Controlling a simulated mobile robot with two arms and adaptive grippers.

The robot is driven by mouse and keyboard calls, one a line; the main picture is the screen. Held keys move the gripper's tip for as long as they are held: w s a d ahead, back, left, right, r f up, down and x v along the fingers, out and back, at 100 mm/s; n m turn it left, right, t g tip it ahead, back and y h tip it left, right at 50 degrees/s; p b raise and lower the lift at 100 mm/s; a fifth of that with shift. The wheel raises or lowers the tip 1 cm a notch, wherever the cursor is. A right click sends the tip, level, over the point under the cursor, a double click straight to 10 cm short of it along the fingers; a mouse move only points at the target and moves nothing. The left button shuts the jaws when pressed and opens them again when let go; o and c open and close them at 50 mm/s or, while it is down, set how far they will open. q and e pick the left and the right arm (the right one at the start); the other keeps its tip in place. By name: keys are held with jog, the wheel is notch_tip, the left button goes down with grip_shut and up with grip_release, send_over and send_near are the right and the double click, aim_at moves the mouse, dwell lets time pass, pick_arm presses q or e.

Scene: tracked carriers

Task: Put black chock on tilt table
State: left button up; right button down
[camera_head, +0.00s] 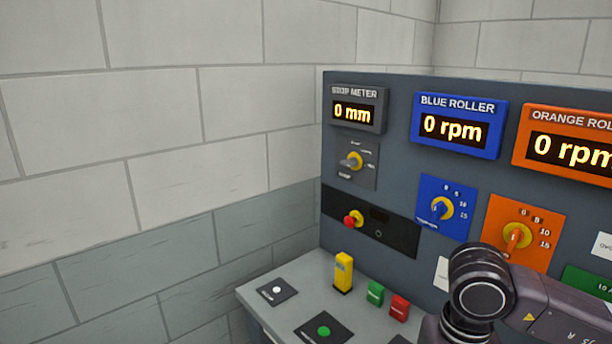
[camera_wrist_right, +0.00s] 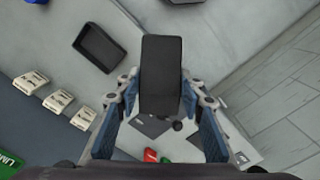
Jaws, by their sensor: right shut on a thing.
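A black block (camera_wrist_right: 161,75), which looks like the black chock, is in the right wrist view between the fingers of my right gripper (camera_wrist_right: 162,100). The gripper is shut on it and holds it above the grey surface. The far end of the block points toward the top of the picture. In the head view only a dark link of my right arm shows at the lower right; the gripper and block are out of that picture. My left gripper is in neither view. I cannot make out the tilt table for sure in either view.
A black open tray (camera_wrist_right: 84,60) lies left of the block, with several beige pieces (camera_wrist_right: 58,101) beyond it. A grey console (camera_head: 400,160) with displays stands against the wall. Its ledge holds yellow (camera_head: 343,272), green (camera_head: 375,292) and red (camera_head: 399,307) blocks.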

jog(key=shift+s+a+f+n, duration=0.15)
jog(key=shift+s+a+n, duration=0.1)
jog(key=shift+s, duration=0.3)
jog(key=shift+s+a+f+n, duration=0.2)
jog(key=shift+s+n, duration=0.1)
jog(key=shift+s, duration=0.2)
jog(key=shift+s+a+f+n, duration=0.1)
jog(key=shift+s+a+n, duration=0.15)
jog(key=shift+s, duration=0.3)
jog(key=shift+f, duration=0.1)
